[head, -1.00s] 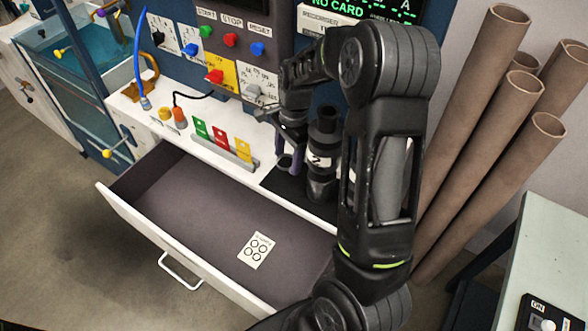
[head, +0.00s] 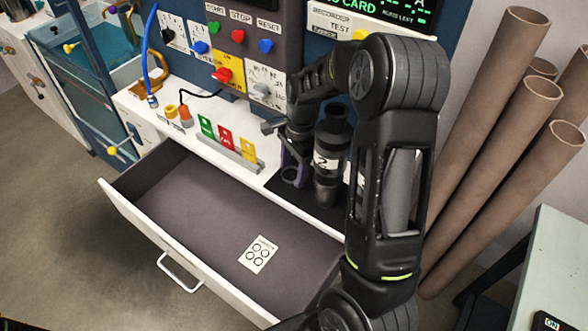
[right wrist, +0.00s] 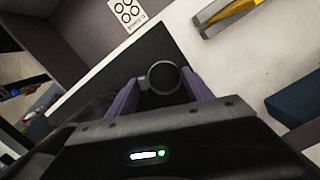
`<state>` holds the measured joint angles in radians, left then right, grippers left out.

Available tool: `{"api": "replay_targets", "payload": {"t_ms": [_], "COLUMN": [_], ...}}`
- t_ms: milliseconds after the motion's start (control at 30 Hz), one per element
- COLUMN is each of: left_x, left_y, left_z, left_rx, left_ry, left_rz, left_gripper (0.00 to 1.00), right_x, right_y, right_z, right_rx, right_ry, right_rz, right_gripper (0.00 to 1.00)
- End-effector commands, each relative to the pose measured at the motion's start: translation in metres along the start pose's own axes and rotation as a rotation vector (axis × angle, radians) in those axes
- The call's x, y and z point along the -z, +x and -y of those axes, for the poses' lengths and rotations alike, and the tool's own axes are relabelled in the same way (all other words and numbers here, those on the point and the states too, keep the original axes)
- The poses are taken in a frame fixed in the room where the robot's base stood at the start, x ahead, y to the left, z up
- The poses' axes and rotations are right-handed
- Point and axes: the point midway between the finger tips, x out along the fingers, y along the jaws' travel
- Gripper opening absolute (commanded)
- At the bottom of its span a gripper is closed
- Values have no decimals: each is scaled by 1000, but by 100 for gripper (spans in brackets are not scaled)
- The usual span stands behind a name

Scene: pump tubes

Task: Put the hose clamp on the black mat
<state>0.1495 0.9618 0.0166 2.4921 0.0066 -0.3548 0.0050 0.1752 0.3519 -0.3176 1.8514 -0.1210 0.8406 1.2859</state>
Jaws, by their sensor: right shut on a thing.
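The hose clamp (right wrist: 163,77), a dark ring with a small block on its side, sits between the purple fingers of my right gripper (right wrist: 165,88) in the right wrist view. In the head view the clamp (head: 290,175) shows small below the right gripper (head: 294,160), which is shut on it. The black mat (head: 308,207) lies on the white counter under and beside them. It also shows in the right wrist view (right wrist: 112,75). The clamp is over the mat; I cannot tell whether it touches it. My left gripper is out of view.
A black bottle marked 2 (head: 328,178) stands on the mat close right of the gripper. Green, red and yellow cards (head: 226,137) stand in a rack to the left. An open drawer (head: 205,205) lies in front. Brown tubes (head: 500,140) lean at the right.

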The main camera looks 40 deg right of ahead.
Motion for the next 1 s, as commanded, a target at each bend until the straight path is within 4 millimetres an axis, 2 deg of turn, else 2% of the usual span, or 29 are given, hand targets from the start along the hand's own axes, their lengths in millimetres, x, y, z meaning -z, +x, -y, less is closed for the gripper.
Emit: {"api": "replay_targets", "payload": {"t_ms": [67, 100, 200, 567, 767, 933, 1000], "left_x": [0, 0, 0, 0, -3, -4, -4], "left_y": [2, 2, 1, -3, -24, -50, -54], "left_z": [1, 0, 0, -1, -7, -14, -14], "left_rx": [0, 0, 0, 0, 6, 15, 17], "left_ry": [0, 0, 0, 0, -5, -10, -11], "left_rz": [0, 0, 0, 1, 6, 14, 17], "left_gripper": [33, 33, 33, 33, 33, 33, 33], "right_x": [1, 1, 1, 0, 0, 0, 0], "right_y": [4, 3, 2, -4, -33, -69, -81], "right_z": [0, 0, 0, 0, 0, 0, 0], "right_rx": [-1, 0, 0, 0, 0, 1, 2], "right_ry": [0, 0, 1, 1, 1, 2, 2], "right_rz": [0, 0, 0, 0, 0, -1, -1], "right_gripper": [21, 62, 68, 68, 68, 68, 68]}}
